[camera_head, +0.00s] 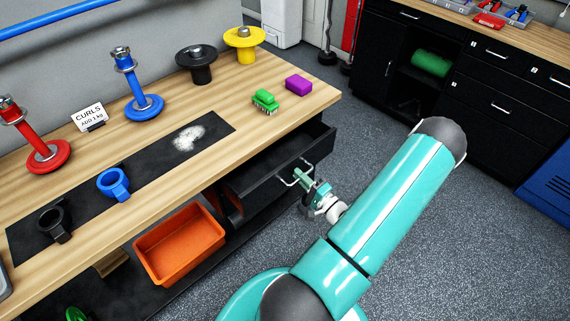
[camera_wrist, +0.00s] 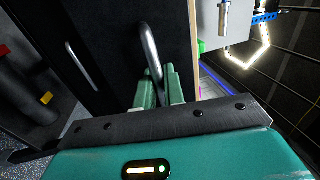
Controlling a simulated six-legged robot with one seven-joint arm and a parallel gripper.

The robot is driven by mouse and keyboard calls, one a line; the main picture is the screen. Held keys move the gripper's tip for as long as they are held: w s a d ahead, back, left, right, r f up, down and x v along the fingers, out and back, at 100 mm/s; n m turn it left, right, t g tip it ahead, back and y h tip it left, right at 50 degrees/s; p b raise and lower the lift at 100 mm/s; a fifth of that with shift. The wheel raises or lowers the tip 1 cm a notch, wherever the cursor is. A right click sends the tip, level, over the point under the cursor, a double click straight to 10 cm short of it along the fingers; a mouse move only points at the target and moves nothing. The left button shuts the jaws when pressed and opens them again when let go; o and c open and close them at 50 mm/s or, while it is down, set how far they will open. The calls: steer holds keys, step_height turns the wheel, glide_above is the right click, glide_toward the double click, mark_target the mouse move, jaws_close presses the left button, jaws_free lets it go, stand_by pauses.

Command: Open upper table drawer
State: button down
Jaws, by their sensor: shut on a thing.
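The wooden-topped table (camera_head: 215,105) has a black upper drawer (camera_head: 318,146) under its right end. The drawer stands pulled out, with its dark inside showing below the tabletop edge. My gripper (camera_head: 304,178) is at the drawer's front, shut on its metal handle (camera_wrist: 150,48). In the wrist view the green fingers of my gripper (camera_wrist: 160,88) close around the near end of that handle. A second metal handle (camera_wrist: 80,64) shows to the left in the wrist view, apart from my fingers. My wrist hides part of the drawer front in the head view.
An orange bin (camera_head: 180,246) sits on the shelf below the table, left of the drawer. Open grey floor (camera_head: 430,220) lies to the right, before black cabinets (camera_head: 490,100).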

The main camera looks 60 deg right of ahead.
steer(key=r+v, duration=0.1)
steer(key=v, duration=0.8)
steer(key=shift+r, duration=0.3)
steer(key=shift+s, duration=0.1)
steer(key=c, duration=1.9)
jaws_free()
steer(key=v, duration=1.3)
steer(key=shift+s+f, duration=0.25)
steer(key=shift+s, duration=0.1)
